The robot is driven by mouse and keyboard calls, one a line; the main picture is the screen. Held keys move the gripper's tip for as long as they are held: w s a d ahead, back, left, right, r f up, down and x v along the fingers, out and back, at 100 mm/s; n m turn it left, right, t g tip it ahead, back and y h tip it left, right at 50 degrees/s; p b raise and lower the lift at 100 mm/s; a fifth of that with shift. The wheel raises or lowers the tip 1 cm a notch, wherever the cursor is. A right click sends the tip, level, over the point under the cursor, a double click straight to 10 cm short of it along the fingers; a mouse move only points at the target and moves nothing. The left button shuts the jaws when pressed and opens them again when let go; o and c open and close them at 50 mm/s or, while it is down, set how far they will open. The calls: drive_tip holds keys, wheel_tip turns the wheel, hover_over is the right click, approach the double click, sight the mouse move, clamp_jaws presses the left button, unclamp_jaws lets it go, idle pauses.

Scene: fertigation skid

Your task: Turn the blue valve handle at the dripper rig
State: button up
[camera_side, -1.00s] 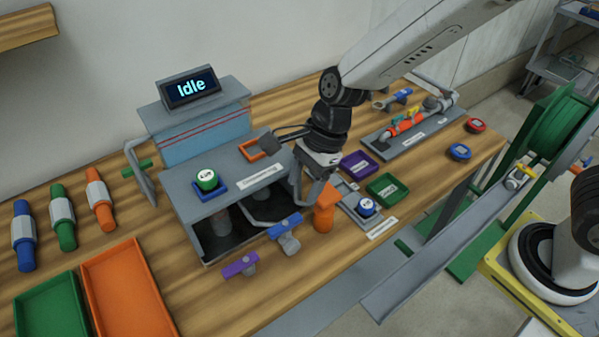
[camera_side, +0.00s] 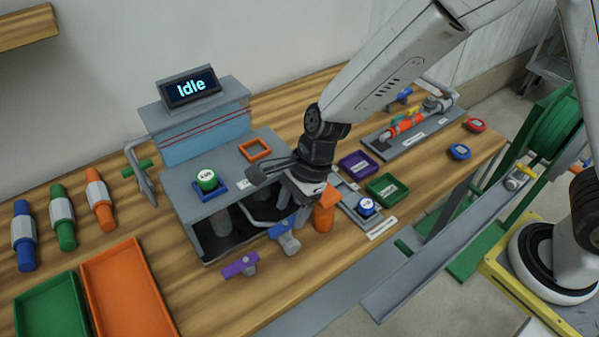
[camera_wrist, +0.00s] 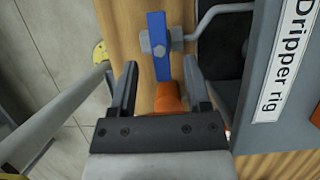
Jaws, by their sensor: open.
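The blue valve handle (camera_side: 276,230) sits at the front of the grey dripper rig (camera_side: 212,228) in the side view, partly hidden by my gripper. In the wrist view the blue handle (camera_wrist: 157,30) is an upright bar with a grey hub, and the rig's "Dripper rig" label (camera_wrist: 286,62) is at the right. My gripper (camera_wrist: 160,72) is open and empty. The handle's lower end shows between the lines of its two fingers, with visible space on both sides. Whether the fingers are level with the handle I cannot tell.
An orange post (camera_side: 324,215) stands right beside my gripper and shows between the fingers in the wrist view (camera_wrist: 168,98). A purple handle (camera_side: 240,265) is left of the blue one. A screen (camera_side: 191,87) reads "Idle".

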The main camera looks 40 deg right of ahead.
sight(286, 228)
drive_tip(key=shift+x, duration=1.1)
clamp_jaws()
